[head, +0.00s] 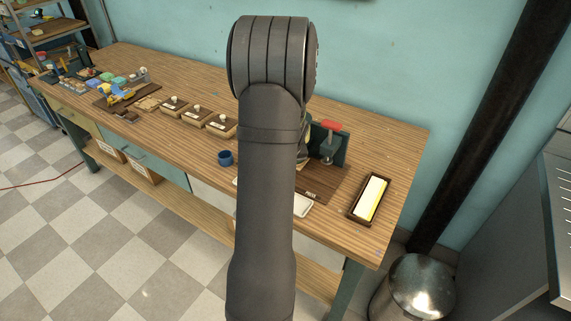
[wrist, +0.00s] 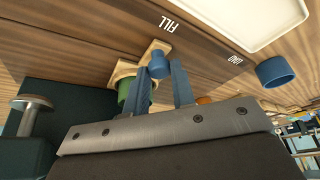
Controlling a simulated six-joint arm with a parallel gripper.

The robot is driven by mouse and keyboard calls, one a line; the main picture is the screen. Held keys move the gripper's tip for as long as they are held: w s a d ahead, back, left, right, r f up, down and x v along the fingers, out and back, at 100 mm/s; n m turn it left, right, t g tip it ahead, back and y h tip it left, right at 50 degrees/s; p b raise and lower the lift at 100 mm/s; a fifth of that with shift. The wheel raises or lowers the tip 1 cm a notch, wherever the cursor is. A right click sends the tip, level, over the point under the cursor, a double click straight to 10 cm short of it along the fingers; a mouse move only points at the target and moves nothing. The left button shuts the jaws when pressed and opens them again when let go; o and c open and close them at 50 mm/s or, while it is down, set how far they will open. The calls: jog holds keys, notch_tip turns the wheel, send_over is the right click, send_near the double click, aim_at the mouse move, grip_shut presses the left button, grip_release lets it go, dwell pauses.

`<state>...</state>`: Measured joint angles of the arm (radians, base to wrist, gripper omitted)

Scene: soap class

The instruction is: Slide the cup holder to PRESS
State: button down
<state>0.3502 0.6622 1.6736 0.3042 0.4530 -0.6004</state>
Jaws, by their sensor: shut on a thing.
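A green round thing (wrist: 124,90) is beside the knob, partly hidden by a finger. In the head view my arm hides the gripper and most of the holder. The label PRESS (head: 310,195) shows there at the board's front edge, in front of the press (head: 330,150) with its red handle.
A blue cup (head: 225,158) stands on the table left of my arm; it also shows in the wrist view (wrist: 275,72). A white tray (wrist: 250,18) lies in front of the board. A dark-framed tray (head: 354,207) is at the right. Several wooden boxes stand further left.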

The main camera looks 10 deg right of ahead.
jog(key=s+d, duration=0.8)
jog(key=shift+s+d, duration=0.25)
jog(key=shift+d, duration=0.05)
jog(key=c, duration=1.2)
grip_release()
jog(key=shift+s+d, duration=0.1)
jog(key=shift+c, duration=0.2)
jog(key=shift+r, duration=0.1)
jog(key=shift+r, duration=0.3)
jog(key=v, duration=1.6)
jog(key=shift+s+r, duration=0.25)
jog(key=shift+s, duration=0.05)
